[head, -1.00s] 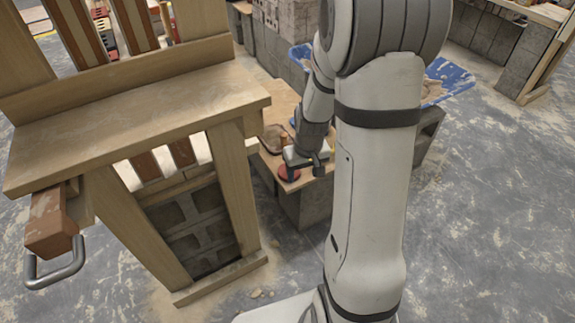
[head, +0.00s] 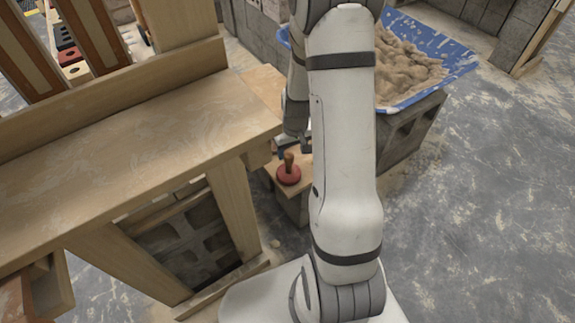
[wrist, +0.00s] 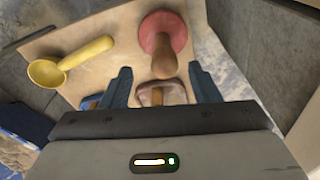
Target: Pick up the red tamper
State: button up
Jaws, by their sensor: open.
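The red tamper (head: 289,173) stands on a wooden board near its front corner in the head view. It has a round red base and a wooden handle pointing up. In the wrist view the tamper (wrist: 164,40) lies beyond the fingertips, its handle reaching back toward the space between them. My gripper (wrist: 160,85) is open with its two blue-grey fingers apart, and nothing is held. In the head view my gripper (head: 292,148) is just behind the tamper and partly hidden by my arm.
A yellow scoop (wrist: 70,62) lies left on the board (wrist: 110,30) in the wrist view. A brown-handled item (wrist: 160,93) sits between the fingers, partly hidden. A blue tub of mortar (head: 440,75) stands behind right; a wooden bench (head: 140,140) stands left.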

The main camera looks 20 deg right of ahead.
aim_at(289, 161)
jog(key=f, duration=0.2)
jog(key=w+f+b, duration=0.1)
jog(key=f, duration=0.1)
jog(key=f+b, duration=0.1)
jog(key=f, duration=0.1)
jog(key=shift+w+a+f, duration=0.15)
jog(key=shift+a+f, duration=0.15)
jog(key=shift+f, duration=0.05)
jog(key=shift+r, duration=0.1)
grip_shut()
